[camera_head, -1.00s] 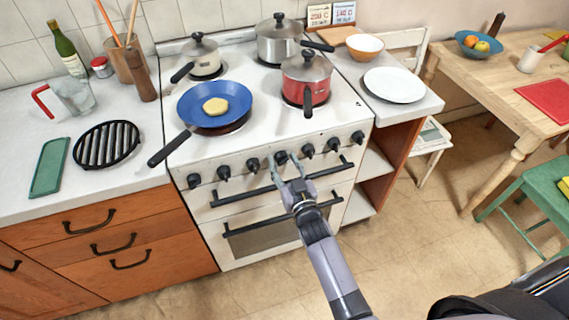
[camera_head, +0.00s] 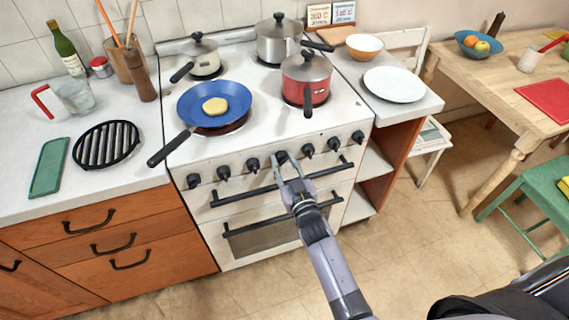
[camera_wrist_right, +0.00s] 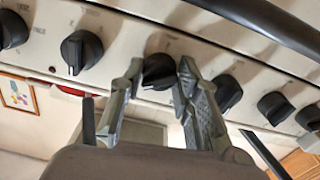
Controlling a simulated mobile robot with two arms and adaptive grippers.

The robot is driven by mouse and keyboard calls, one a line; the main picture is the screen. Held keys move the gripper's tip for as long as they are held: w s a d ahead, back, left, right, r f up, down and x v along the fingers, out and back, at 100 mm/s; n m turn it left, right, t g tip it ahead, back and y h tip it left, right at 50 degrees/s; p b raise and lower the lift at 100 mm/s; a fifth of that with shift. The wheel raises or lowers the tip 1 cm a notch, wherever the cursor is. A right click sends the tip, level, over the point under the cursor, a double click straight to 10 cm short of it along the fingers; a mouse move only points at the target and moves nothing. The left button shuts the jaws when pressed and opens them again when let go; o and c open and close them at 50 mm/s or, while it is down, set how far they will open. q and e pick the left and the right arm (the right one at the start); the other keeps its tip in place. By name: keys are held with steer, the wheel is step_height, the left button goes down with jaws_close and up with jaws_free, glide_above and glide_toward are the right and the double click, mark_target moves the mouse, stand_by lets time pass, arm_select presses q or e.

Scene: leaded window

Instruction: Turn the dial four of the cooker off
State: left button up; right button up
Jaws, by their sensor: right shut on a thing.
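The white cooker (camera_head: 250,146) has a row of several black dials along its front edge. Dial four (camera_head: 281,157) is fourth from the left in the head view. My right gripper (camera_head: 284,164) reaches up to it from the front. In the right wrist view my right gripper (camera_wrist_right: 160,84) has one finger on each side of the dial (camera_wrist_right: 158,68) and is shut on it. The pointer marks around this dial are too blurred to read. My left gripper is not in view.
Black handle bars (camera_head: 245,196) run across the cooker front below the dials. A blue pan (camera_head: 237,100) with its handle jutting forward, a red pot (camera_head: 306,68) and other pots stand on the hob. The floor before the cooker is clear.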

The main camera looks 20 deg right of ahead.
steer(key=n+b, duration=0.1)
steer(key=n, duration=0.9)
steer(key=shift+n+b, duration=0.4)
stand_by(0.4)
steer(key=o, duration=1.2)
steer(key=shift+c, duration=0.2)
steer(key=shift+d, duration=0.1)
steer(key=shift+s, duration=0.15)
steer(key=s, duration=1.1)
steer(key=shift+s+d, duration=0.2)
steer(key=shift+s, duration=0.2)
